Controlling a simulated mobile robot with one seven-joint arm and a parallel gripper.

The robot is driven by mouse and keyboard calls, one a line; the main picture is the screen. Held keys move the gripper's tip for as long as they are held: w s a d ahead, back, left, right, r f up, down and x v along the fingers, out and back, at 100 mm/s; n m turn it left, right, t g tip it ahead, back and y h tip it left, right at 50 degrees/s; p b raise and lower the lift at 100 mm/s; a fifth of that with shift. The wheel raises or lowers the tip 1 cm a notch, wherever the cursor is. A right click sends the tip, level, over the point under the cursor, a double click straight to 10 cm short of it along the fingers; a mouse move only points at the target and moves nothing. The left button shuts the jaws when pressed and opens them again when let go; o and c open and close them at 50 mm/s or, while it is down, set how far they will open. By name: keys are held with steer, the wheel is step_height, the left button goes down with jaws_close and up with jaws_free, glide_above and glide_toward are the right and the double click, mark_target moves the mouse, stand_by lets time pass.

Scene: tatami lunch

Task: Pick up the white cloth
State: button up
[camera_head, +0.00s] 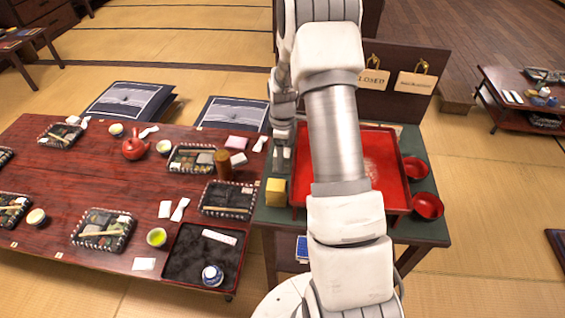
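Several small white pieces lie on the low red table, and I cannot tell which is the white cloth. A folded white piece (165,209) lies near the table's middle right, beside a twisted white piece (180,210). Another white piece (238,159) lies next to a brown cylinder (223,165), and a twisted one (259,143) is near the far right corner. My gripper (282,155) points down near the left edge of the red tray (398,208), right of the table. Its fingers look apart, with nothing seen between them. My arm hides part of the tray.
The red table (70,160) holds lunch boxes, cups, a red teapot (134,146) and a black tray (181,279). A green-topped stand (432,232) bears the red tray, a yellow box (276,192) and red bowls (428,206). A dark board with signs (405,70) stands behind.

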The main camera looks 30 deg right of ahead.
steer(key=shift+r, duration=0.1)
jaws_close()
steer(key=shift+r, duration=0.1)
stand_by(0.3)
step_height(320, 180, up, 18)
steer(key=p, duration=0.2)
stand_by(0.4)
steer(key=c, duration=0.7)
jaws_free()
steer(key=c, duration=0.6)
